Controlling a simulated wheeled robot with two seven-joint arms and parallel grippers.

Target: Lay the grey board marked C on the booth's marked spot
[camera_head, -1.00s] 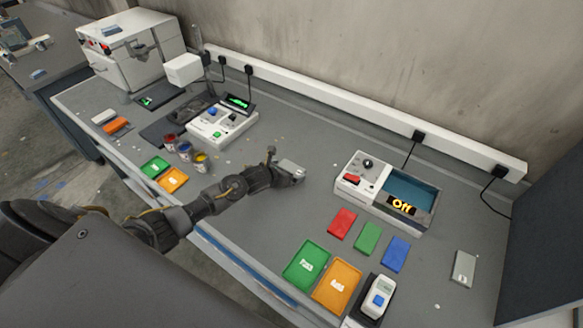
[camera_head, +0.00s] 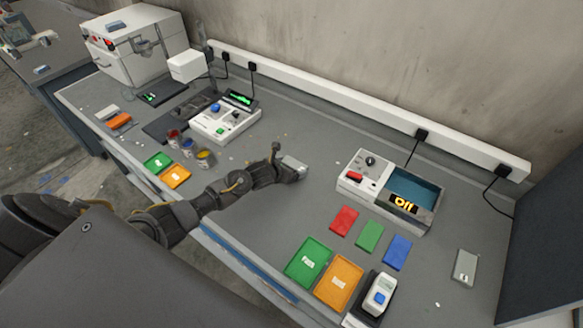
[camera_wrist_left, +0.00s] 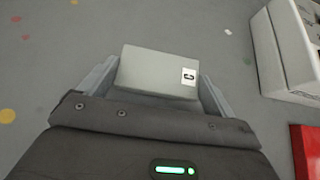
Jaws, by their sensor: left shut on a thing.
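My left gripper (camera_head: 290,168) is over the middle of the bench, shut on the grey board (camera_head: 294,163). In the left wrist view the board (camera_wrist_left: 150,72) sits between the two fingers, with a black C on a white label at its right end. The booth (camera_head: 356,185) is the white unit just right of the gripper, with a red switch, a knob, a blue-lined recess and a display reading "Off". The gripper and board are left of it, apart from it. I cannot make out a marked spot inside the recess. My right gripper is not in view.
Red (camera_head: 343,220), green (camera_head: 370,236) and blue (camera_head: 397,252) panels lie in front of the booth. Green (camera_head: 298,276) and orange (camera_head: 327,290) trays and a handheld meter (camera_head: 380,294) are nearer. Another grey piece (camera_head: 465,267) lies right. Paint pots (camera_head: 189,146) stand left.

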